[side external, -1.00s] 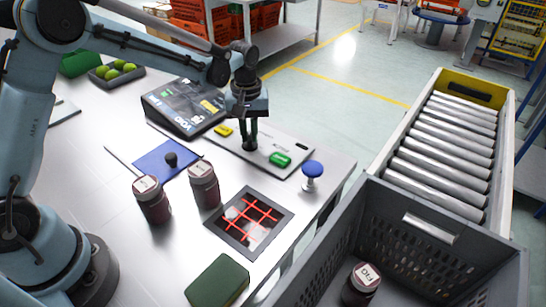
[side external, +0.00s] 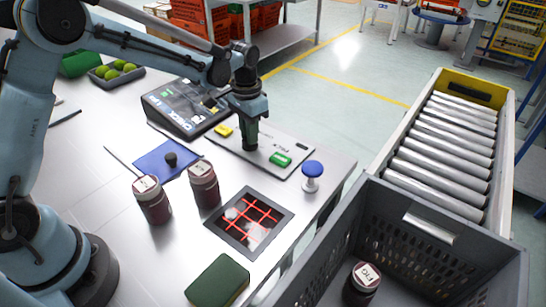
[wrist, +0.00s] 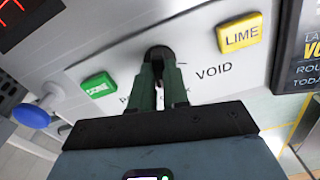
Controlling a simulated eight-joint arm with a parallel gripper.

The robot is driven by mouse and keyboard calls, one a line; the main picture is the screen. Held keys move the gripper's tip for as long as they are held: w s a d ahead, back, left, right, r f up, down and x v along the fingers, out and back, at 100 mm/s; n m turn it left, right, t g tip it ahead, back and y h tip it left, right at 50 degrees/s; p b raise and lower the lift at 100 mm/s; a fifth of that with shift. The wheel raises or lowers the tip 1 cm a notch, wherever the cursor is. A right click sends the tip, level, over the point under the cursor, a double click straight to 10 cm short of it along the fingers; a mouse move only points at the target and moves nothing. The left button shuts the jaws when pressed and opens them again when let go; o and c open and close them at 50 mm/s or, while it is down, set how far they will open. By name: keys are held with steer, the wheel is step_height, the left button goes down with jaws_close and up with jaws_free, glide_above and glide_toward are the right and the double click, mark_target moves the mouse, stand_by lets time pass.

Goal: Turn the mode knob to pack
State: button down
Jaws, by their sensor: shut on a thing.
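The mode knob (wrist: 158,51) is a small dark knob on a pale panel (side external: 232,152). In the wrist view the word VOID is printed to its right, and a word starting with P, partly hidden by my finger, is to its left. My gripper (wrist: 160,66) points down at the panel, its two green fingers shut on the knob. In the side view my gripper (side external: 250,145) covers the knob, so its pointer direction cannot be told. The display (side external: 183,108) behind the panel shows a word that looks like CHECK.
A green button (side external: 280,159) and a yellow LIME button (side external: 224,130) flank the knob. A blue mushroom button (side external: 312,169) stands at the table's right edge. Two dark jars (side external: 204,187) (side external: 152,202), a red-lined grid (side external: 249,222) and a grey crate (side external: 440,258) are nearer the camera.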

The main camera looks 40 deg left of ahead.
steer(key=m, duration=0.4)
steer(key=shift+m, duration=0.3)
steer(key=m, duration=0.4)
steer(key=shift+m, duration=0.4)
steer(key=c, duration=1.1)
jaws_free()
steer(key=shift+r, duration=0.1)
step_height(320, 180, up, 12)
steer(key=shift+f, duration=0.1)
